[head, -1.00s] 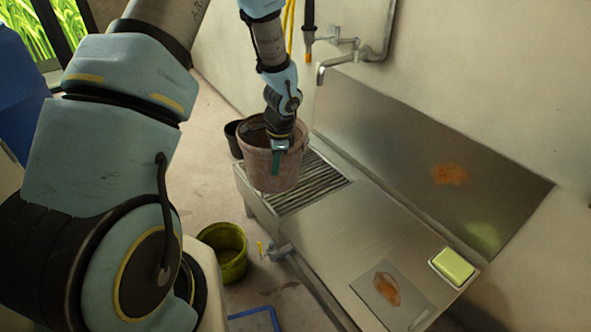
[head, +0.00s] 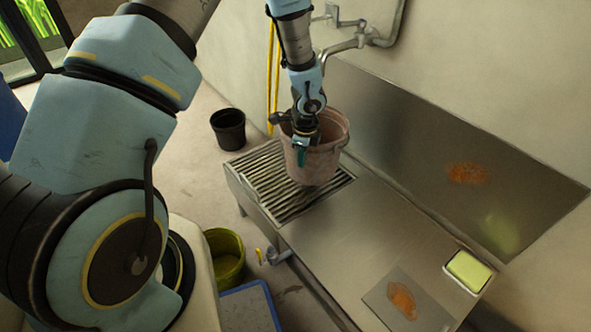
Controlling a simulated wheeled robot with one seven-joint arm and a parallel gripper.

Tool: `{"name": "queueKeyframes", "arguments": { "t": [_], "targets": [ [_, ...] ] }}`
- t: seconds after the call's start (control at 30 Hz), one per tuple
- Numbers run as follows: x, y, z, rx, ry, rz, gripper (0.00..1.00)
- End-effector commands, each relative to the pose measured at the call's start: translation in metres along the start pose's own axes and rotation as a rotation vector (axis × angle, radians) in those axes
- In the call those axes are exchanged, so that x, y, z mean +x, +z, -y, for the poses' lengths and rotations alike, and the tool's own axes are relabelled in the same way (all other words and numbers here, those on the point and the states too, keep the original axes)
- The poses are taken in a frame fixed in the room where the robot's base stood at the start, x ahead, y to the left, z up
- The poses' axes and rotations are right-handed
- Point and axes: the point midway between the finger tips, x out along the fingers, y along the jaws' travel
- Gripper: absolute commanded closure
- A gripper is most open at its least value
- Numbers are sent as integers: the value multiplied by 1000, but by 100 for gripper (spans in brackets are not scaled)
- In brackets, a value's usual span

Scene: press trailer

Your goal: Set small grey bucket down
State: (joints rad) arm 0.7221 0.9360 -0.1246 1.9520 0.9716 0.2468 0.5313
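The small grey bucket (head: 324,162), pinkish-grey in this light, is upright over the back right part of the slatted drain grate (head: 262,178) of the metal sink counter. My gripper (head: 302,154) reaches down at its near left rim and appears shut on the bucket's wall, with one teal finger outside. The other finger is hidden inside the bucket. I cannot tell whether the bucket's base touches the grate or hangs just above it.
A tap (head: 352,42) and yellow hose (head: 273,85) are at the wall behind. A black bucket (head: 229,130), green bucket (head: 226,262) and blue-edged tray (head: 250,308) are on the floor. A soap-like green block (head: 468,270) is on the counter's right; its middle is clear.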

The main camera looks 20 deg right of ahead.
Motion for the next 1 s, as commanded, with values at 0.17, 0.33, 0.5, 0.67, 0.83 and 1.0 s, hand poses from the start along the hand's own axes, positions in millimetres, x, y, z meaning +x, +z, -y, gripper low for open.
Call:
{"name": "queueKeyframes", "arguments": {
  "t": [0.17, 0.33, 0.5, 0.67, 0.83, 1.0],
  "targets": [
    [33, -4, -5, 2, 1, 1, 100],
    [44, -4, -5, -1, 0, 0, 100],
    [66, -7, -9, 0, 1, 0, 100],
    [78, -7, -10, 0, 0, 0, 100],
    [77, -7, -9, -1, -1, 0, 100],
    [80, -7, -10, -1, 0, 0, 93]
  ]
}}
